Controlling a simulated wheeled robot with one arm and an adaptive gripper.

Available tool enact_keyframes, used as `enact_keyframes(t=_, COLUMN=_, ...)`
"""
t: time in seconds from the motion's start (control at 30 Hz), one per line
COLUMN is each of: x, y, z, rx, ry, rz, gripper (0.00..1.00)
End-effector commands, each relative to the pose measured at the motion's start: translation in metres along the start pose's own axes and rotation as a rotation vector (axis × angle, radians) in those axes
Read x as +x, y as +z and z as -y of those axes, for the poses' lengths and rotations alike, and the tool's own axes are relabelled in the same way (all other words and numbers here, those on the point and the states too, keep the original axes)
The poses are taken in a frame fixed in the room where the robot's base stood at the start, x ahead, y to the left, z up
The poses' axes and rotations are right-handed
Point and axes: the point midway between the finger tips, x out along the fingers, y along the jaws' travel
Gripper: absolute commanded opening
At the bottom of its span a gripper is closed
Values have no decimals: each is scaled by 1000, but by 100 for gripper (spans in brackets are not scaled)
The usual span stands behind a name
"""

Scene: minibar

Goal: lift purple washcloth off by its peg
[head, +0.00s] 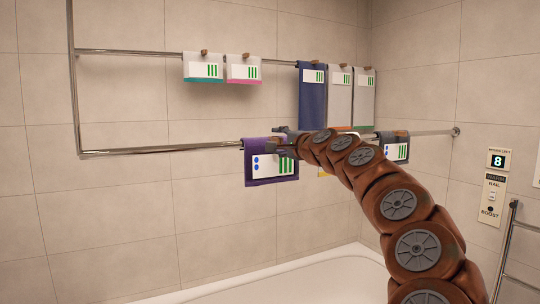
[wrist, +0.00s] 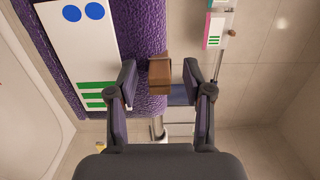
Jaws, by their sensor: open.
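The purple washcloth (head: 252,178) hangs over the lower rail in the head view, with a white label bearing blue dots and green bars. In the wrist view the purple cloth (wrist: 141,35) fills the upper left, and its brown wooden peg (wrist: 160,75) is near the centre. My gripper (wrist: 160,78) is open, with one finger on each side of the peg and a visible gap on both sides. In the head view my gripper (head: 284,142) is at the cloth's upper right corner and hides the peg there.
The lower rail (head: 160,149) also carries a dark labelled cloth (head: 396,153) on the right, behind my arm. Above, the upper rail (head: 130,52) holds teal-edged (head: 203,69), pink-edged (head: 243,70), navy (head: 312,100) and grey cloths. A white tub (head: 270,277) lies below.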

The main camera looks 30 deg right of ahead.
Motion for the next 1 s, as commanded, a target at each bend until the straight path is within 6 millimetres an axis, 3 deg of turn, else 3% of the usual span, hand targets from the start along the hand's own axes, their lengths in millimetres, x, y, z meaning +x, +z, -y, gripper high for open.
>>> enact_keyframes(t=0.27, x=2, y=0, z=0, rx=0, ry=0, rz=0, gripper=50)
enact_keyframes(t=0.73, x=2, y=0, z=0, rx=0, ry=1, rz=0, gripper=0)
enact_keyframes(t=1.0, x=2, y=0, z=0, rx=0, ry=1, rz=0, gripper=0)
